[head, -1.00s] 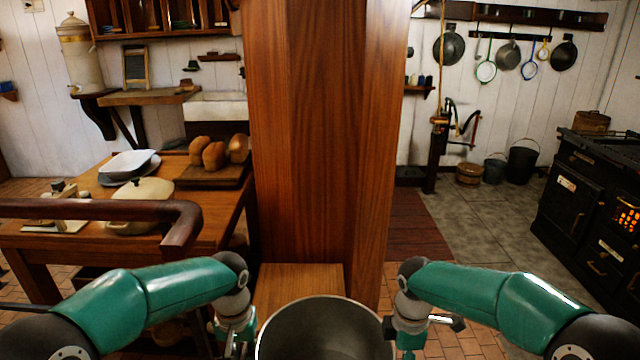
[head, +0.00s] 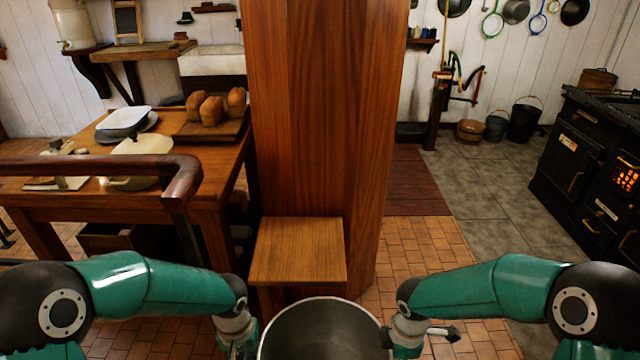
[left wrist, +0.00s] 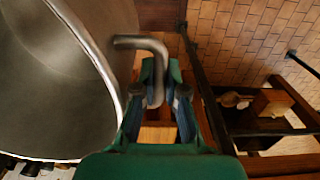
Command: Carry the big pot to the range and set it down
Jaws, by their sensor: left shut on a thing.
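The big pot (head: 325,335) is a large grey metal pot, seen from above at the bottom middle of the head view, with its lower part cut off. It looks empty as far as I see inside. My left gripper (head: 240,345) is at its left side. In the left wrist view my left gripper (left wrist: 157,88) is shut on the pot's bent metal handle (left wrist: 150,45), beside the pot wall (left wrist: 60,80). My right gripper (head: 408,345) is at the pot's right side; its fingers are hidden. The black range (head: 590,160) stands at the far right, with a glowing grate.
A wide wooden post (head: 320,120) with a wooden ledge (head: 298,250) stands straight ahead, just beyond the pot. A table (head: 205,190) with loaves and dishes and a wooden rail (head: 100,165) are at left. Open tiled floor (head: 430,245) lies right of the post. Buckets (head: 523,118) stand at the back.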

